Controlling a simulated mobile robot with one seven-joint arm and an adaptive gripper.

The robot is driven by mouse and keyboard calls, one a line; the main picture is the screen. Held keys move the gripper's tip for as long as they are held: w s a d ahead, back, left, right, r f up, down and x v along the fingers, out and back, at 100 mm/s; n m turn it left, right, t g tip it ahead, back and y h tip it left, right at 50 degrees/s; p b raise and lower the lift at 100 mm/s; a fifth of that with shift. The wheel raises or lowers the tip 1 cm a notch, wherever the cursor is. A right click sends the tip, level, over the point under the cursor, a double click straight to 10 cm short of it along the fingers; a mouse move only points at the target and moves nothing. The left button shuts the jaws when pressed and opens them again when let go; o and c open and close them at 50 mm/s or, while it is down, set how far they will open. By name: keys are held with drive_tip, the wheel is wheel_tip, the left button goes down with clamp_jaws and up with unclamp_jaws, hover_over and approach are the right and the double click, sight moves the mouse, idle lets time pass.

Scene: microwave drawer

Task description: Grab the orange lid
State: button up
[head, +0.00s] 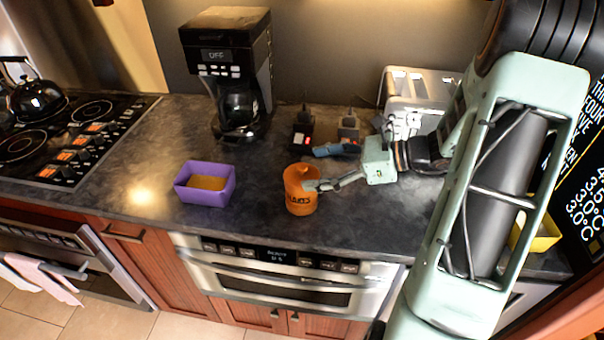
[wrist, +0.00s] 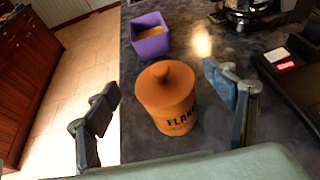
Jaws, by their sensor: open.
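An orange canister (head: 300,199) with printed letters stands upright near the counter's front edge in the head view. Its orange lid (wrist: 167,86), with a round knob on top, sits on the canister in the wrist view. My gripper (head: 314,170) is beside the canister's top from the right in the head view. In the wrist view my gripper (wrist: 166,92) is open, with one finger on each side of the canister and lid. Gaps show between the fingers and the canister there. The far side of the canister is hidden.
A purple bowl (head: 205,185) with yellowish contents stands left of the canister. Behind are a coffee maker (head: 230,75), a toaster (head: 420,92) and small dark items (head: 303,133). A stove (head: 68,138) is at the left. Bare counter lies around the canister.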

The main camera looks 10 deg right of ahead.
sight(301, 166)
drive_tip(key=x, duration=0.4)
drive_tip(key=shift+f, duration=0.1)
drive_tip(key=c, duration=1.2)
